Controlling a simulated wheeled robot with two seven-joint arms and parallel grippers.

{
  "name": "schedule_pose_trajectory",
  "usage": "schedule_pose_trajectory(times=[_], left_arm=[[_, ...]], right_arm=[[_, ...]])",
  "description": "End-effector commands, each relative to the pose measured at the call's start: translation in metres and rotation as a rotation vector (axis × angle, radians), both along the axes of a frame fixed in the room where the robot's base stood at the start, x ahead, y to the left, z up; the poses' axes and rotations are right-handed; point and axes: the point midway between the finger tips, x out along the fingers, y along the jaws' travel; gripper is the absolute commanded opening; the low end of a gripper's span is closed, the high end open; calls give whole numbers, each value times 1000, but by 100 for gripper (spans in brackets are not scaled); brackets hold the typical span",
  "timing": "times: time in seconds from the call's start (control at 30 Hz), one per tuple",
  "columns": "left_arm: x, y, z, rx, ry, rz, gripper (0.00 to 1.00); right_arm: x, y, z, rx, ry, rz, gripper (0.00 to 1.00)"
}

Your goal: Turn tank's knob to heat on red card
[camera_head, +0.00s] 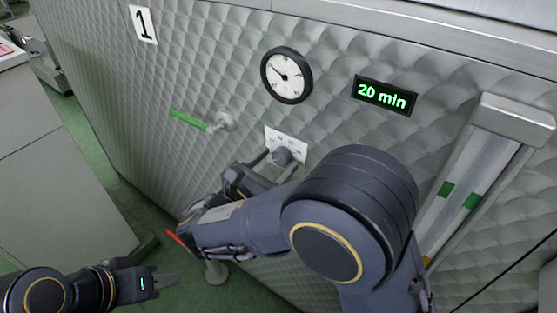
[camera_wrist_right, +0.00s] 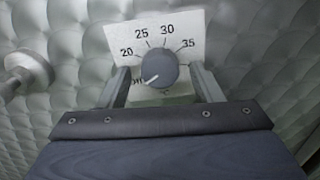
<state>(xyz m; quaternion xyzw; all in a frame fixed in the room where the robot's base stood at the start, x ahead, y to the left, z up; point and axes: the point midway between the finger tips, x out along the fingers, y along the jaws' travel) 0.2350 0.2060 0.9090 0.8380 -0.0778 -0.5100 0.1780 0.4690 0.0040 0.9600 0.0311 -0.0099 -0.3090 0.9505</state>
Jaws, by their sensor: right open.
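The tank's grey knob (camera_head: 283,156) sits on a white dial plate (camera_head: 299,147) on the quilted metal tank wall. In the right wrist view the knob (camera_wrist_right: 159,64) has a white pointer line aimed lower left, at the partly covered "off" mark. The plate (camera_wrist_right: 187,27) reads 20, 25, 30, 35 and °C. My right gripper (camera_wrist_right: 163,84) is open, with one finger on each side of the knob; I cannot tell whether they touch it. My left gripper (camera_head: 165,281) is low at the left, away from the tank; its finger gap is unclear. I cannot identify a red card.
A round gauge (camera_head: 287,75), a display reading "20 min" (camera_head: 385,95) and a sign "1" (camera_head: 143,24) are on the tank. A green-handled valve (camera_head: 189,119) is left of the knob. A red lever (camera_head: 178,240) shows below. A sight tube (camera_head: 470,180) stands right.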

Motion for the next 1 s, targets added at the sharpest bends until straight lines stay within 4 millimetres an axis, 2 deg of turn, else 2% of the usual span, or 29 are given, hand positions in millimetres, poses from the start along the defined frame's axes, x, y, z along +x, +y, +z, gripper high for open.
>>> schedule_pose_trajectory(times=[0.1, 0.43, 0.77, 1.0], left_arm=[[0, 0, 0, 0, 0, 0, 36], [0, 0, 0, 0, 0, 0, 36], [0, 0, -5, 0, 0, 0, 36], [0, 0, -20, 0, 0, 0, 36]], right_arm=[[0, 0, 0, 0, 0, 1, 59], [0, 0, 0, 0, 0, 0, 16], [0, 0, -1, 36, -26, 1, 15], [0, 0, -3, 152, -111, 1, 15]])
